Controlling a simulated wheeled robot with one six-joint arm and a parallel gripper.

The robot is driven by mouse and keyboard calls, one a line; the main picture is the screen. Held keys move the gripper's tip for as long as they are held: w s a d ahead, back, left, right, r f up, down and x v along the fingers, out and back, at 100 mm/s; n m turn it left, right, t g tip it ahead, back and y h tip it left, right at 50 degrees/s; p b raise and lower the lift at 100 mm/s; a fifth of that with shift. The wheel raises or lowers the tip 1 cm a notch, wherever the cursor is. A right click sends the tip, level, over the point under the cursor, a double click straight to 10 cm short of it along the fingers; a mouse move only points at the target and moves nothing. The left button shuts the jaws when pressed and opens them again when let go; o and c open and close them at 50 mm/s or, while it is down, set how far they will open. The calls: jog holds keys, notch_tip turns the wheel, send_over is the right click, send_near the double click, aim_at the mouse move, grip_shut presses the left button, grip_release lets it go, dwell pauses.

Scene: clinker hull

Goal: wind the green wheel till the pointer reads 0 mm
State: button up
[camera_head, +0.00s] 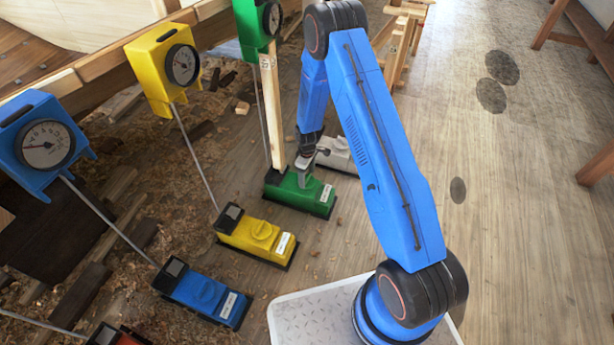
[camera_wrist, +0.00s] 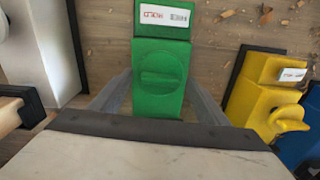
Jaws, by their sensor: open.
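The green box (camera_head: 313,197) stands on the floor below my gripper (camera_head: 308,165). In the wrist view the green wheel (camera_wrist: 161,72), a round knob with a raised bar across it, lies on top of the box. My gripper (camera_wrist: 160,103) is open, its fingers on either side of the green box and near the wheel. I cannot tell whether the fingers touch anything. The green gauge (camera_head: 248,32) is at the top of the head view, its dial (camera_head: 271,18) turned aside and too small to read its pointer. In the head view the gripper and arm hide the wheel.
A yellow box (camera_head: 257,236) and a blue box (camera_head: 203,293) stand to the left, with a yellow gauge (camera_head: 152,64) and a blue gauge (camera_head: 30,125) above. A white box (camera_head: 338,154) is close on the other side. A wooden post (camera_head: 270,105) rises behind the green box. Floor at right is clear.

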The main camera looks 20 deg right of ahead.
jog(key=c, duration=1.1)
jog(key=shift+o, duration=0.3)
jog(key=shift+m, duration=0.3)
jog(key=m, duration=1)
jog(key=shift+m, duration=0.4)
jog(key=o, duration=1)
